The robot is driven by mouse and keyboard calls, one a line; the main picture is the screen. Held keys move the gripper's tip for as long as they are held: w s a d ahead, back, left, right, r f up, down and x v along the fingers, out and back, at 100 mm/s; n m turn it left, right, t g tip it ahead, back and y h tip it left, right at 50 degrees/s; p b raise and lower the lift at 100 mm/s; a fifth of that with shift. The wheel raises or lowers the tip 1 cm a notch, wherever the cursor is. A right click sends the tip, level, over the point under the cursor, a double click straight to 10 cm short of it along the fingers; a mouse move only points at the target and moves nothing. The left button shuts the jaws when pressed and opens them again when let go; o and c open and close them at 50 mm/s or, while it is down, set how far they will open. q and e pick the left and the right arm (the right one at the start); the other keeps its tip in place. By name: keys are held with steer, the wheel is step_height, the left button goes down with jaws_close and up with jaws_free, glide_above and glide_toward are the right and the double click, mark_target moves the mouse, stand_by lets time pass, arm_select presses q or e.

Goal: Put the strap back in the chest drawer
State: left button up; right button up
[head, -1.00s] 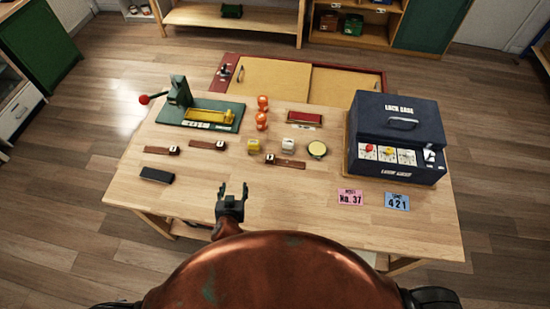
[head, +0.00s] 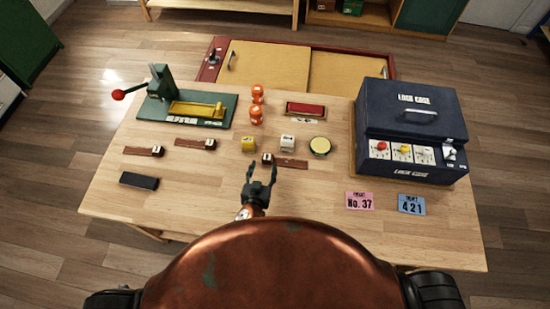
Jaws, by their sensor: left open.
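Three brown strap-like strips with small dark blocks at one end lie flat on the wooden table: a left strap (head: 138,150), a middle strap (head: 190,143) and a right strap (head: 292,163). I cannot tell which one the task means. My left gripper (head: 261,172) is open and empty, fingers pointing away from me, just in front of the right strap's block end. I cannot tell whether it touches it. No open drawer shows. My right gripper is not in view.
A navy lock case (head: 411,125) stands at the right, a green press (head: 185,107) at the back left. Small blocks, orange knobs (head: 256,115) and a round yellow-topped tin (head: 319,146) fill the middle. A red-framed cabinet (head: 268,66) stands behind. The front left is mostly clear.

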mark_target(267, 157)
arm_select(q)
steer(key=x, duration=0.3)
steer(key=shift+w+f, duration=0.15)
steer(key=shift+f, duration=0.05)
steer(key=x, duration=0.4)
steer(key=shift+w+d+f, duration=0.2)
steer(key=shift+f, duration=0.1)
steer(key=shift+c, duration=0.5)
steer(key=c, duration=1.1)
steer(key=shift+c, duration=0.4)
steer(key=shift+r, duration=0.15)
